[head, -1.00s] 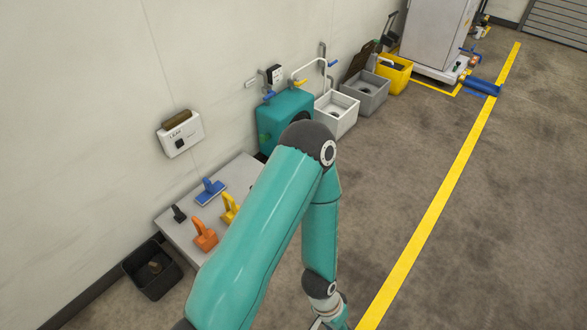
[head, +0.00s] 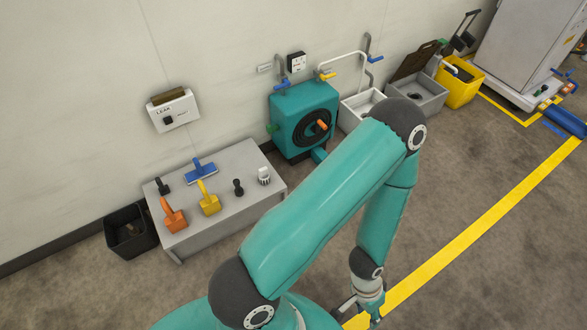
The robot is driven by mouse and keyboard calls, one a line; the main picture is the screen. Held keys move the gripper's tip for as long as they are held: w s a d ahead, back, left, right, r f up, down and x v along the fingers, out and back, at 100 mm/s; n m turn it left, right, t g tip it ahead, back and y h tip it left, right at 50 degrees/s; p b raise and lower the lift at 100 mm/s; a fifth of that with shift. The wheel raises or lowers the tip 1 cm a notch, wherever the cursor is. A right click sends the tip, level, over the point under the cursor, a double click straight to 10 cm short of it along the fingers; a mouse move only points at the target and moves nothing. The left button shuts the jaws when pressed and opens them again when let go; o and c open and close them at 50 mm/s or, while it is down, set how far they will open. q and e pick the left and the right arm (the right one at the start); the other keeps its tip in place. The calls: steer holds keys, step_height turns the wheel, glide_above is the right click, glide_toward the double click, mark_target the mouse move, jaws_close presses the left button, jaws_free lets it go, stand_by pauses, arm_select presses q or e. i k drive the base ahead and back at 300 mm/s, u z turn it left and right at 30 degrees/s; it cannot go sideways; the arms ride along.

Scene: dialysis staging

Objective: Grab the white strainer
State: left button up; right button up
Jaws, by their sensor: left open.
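A small white slotted piece (head: 264,176), which looks like the white strainer, stands at the right end of the low grey bench (head: 240,212) in the head view. It is too small to make out in detail. My left gripper (head: 359,311) is at the bottom of the view, pointing down over the floor near the yellow line. It is open, well to the right of the bench and apart from the white piece. Its lower part is close to the picture's edge. My right gripper is not in view.
Orange (head: 173,215), yellow (head: 208,199) and blue (head: 201,171) handled tools and two dark pieces share the bench. A black bin (head: 130,231) is left of it. A teal hose-reel box (head: 304,119) stands behind. Floor right of the yellow line (head: 490,222) is clear.

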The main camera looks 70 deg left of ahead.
mark_target(263, 175)
steer(key=z, duration=0.2)
steer(key=i, duration=0.8)
steer(key=u, duration=1.3)
steer(key=i, duration=0.2)
steer(key=u, duration=2.1)
steer(key=k, duration=0.6)
steer(key=u, duration=0.35)
steer(key=i, duration=1.65)
steer(key=z, duration=0.3)
